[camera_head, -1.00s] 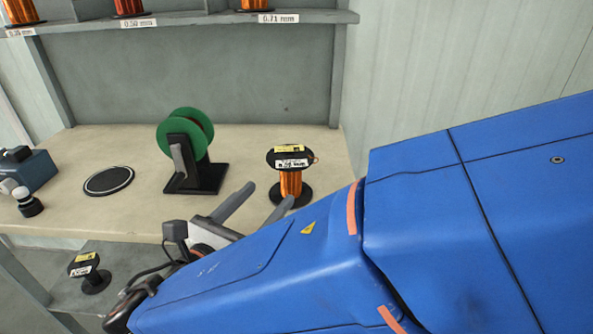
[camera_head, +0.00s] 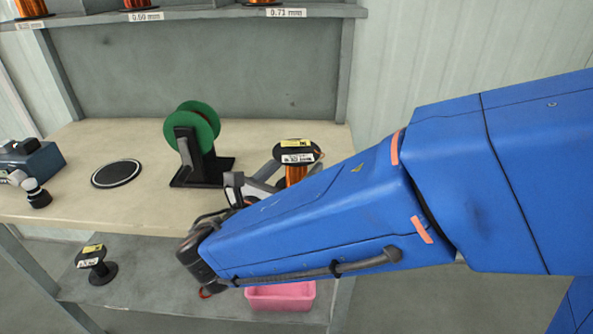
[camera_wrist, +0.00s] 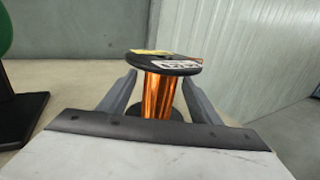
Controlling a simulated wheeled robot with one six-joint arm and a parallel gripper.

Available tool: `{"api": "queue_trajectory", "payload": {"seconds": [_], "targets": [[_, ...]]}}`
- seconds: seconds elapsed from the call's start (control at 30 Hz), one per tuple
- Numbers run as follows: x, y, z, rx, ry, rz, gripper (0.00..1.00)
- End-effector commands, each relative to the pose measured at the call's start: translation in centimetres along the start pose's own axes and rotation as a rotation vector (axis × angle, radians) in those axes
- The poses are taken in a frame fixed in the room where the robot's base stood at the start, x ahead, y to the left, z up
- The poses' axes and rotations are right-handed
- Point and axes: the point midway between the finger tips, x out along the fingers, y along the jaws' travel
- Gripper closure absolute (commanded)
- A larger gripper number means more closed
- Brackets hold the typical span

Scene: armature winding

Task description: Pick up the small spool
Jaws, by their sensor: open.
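The small spool (camera_head: 297,174) stands upright on the right end of the bench, with black flanges, copper wire and a yellow and white label on top. My arm hides its lower part in the head view. In the wrist view the spool (camera_wrist: 159,92) stands between the two fingers of my gripper (camera_wrist: 159,97). The fingers are open, one on each side of the spool, with gaps visible. In the head view my gripper (camera_head: 282,172) is close beside the spool, partly hidden by my arm.
A green reel on a black stand (camera_head: 197,145) is just left of my gripper. A black round pad (camera_head: 117,173) and a blue device (camera_head: 32,163) lie farther left. A black spool (camera_head: 97,266) and a pink bin (camera_head: 281,296) are on the lower shelf. A back wall (camera_head: 205,70) rises behind.

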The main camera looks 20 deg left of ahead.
Motion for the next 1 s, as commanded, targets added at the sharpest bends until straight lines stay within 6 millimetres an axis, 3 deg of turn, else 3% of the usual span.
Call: {"api": "queue_trajectory", "payload": {"seconds": [0.3, 0.5, 0.53, 0.83, 1.0], "targets": [[0.4, 0.0, 0.0, 0.0, 0.0, 0.0, 0.42], [0.4, 0.0, 0.0, 0.0, 0.0, 0.0, 0.9], [0.4, 0.0, 0.0, 0.0, 0.0, 0.0, 0.94], [0.4, 0.0, 0.4, 0.002, -0.001, 0.0, 0.94], [0.4, 0.0, 2.6, 0.006, -0.001, 0.0, 0.94]]}}
